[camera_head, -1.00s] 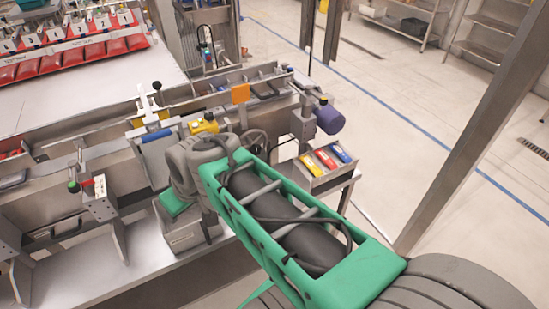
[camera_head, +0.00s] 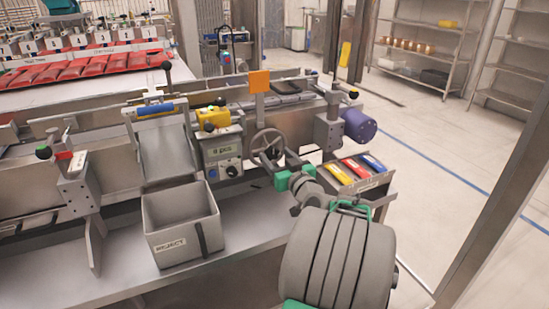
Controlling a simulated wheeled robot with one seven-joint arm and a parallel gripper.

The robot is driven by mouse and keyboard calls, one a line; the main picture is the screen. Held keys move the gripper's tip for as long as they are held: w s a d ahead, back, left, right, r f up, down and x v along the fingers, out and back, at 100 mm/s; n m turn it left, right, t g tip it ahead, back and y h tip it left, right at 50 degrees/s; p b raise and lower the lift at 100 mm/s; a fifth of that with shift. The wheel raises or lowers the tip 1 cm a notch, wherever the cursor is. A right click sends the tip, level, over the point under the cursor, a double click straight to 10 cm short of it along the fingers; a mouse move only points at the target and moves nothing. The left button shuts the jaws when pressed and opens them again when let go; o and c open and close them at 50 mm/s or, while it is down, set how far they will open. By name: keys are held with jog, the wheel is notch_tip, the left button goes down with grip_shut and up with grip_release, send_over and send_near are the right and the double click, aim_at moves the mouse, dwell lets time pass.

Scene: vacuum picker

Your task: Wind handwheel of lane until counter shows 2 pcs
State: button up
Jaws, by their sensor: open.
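The handwheel (camera_head: 267,142) is a grey spoked wheel on the front of the lane, right of the counter. The counter (camera_head: 220,151) is a grey box with a small display and knobs; its small text seems to read 0 pcs. My gripper (camera_head: 274,161) is at the lower right part of the wheel's rim, in front of it. It is open, but its fingers are small and partly hidden, so I cannot tell whether they touch the rim.
A grey reject bin (camera_head: 182,228) stands on the bench below a chute. A yellow device (camera_head: 212,118) sits above the counter. A tray (camera_head: 372,184) with red, yellow and blue items lies right of my wrist. A purple motor (camera_head: 360,125) and an orange plate (camera_head: 259,82) are nearby.

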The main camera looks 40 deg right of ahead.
jog(key=shift+x, duration=0.85)
jog(key=shift+c, duration=0.2)
grip_shut()
jog(key=shift+m, duration=0.3)
jog(key=m, duration=0.4)
jog(key=shift+d+p, duration=0.1)
jog(key=shift+p, duration=0.3)
jog(key=shift+f+m+p, duration=0.1)
jog(key=shift+m+p, duration=0.6)
jog(key=shift+m, duration=1.4)
